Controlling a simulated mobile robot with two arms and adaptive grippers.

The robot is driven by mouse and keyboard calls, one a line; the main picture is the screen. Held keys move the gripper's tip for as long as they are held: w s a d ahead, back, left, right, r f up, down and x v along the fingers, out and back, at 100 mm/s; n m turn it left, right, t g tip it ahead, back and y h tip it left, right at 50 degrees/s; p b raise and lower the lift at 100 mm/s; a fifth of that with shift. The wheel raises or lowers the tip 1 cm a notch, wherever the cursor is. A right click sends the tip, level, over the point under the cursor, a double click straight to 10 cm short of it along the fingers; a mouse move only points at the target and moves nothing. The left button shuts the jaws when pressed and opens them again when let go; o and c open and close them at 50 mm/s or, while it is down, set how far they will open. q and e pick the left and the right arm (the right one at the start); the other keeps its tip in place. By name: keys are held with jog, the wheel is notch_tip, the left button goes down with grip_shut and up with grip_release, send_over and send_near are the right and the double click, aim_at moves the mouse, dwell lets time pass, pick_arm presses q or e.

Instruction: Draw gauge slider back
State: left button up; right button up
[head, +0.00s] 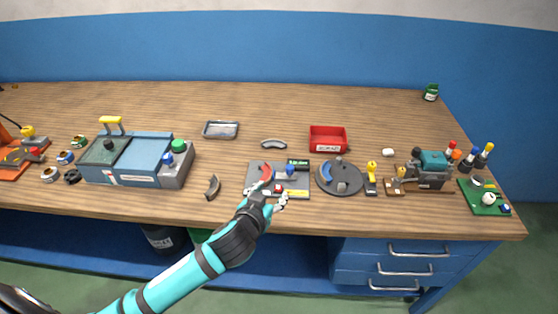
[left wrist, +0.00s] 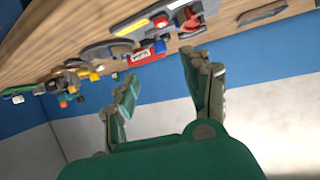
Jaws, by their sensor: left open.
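The gauge is a grey plate (head: 300,177) near the front middle of the bench. It carries a red arc (head: 266,173), a blue knob (head: 290,171), a small red piece (head: 278,188) and a yellow strip (head: 297,193). I cannot tell for certain which piece is the slider. My left gripper (head: 268,189) is open at the plate's front left and hides part of it. In the left wrist view, the open fingers (left wrist: 160,68) are empty, and the yellow strip (left wrist: 131,26) and red parts (left wrist: 190,22) show beyond them. My right gripper is out of view.
A round grey dial (head: 341,188) stands just right of the plate, with a red bin (head: 328,139) behind. The bench's back middle is clear.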

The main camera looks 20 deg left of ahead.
pick_arm(q)
jog(key=r, duration=0.1)
jog(key=p, duration=0.1)
send_near(290, 167)
jog(key=x, duration=1)
jog(key=shift+c, duration=0.4)
grip_shut()
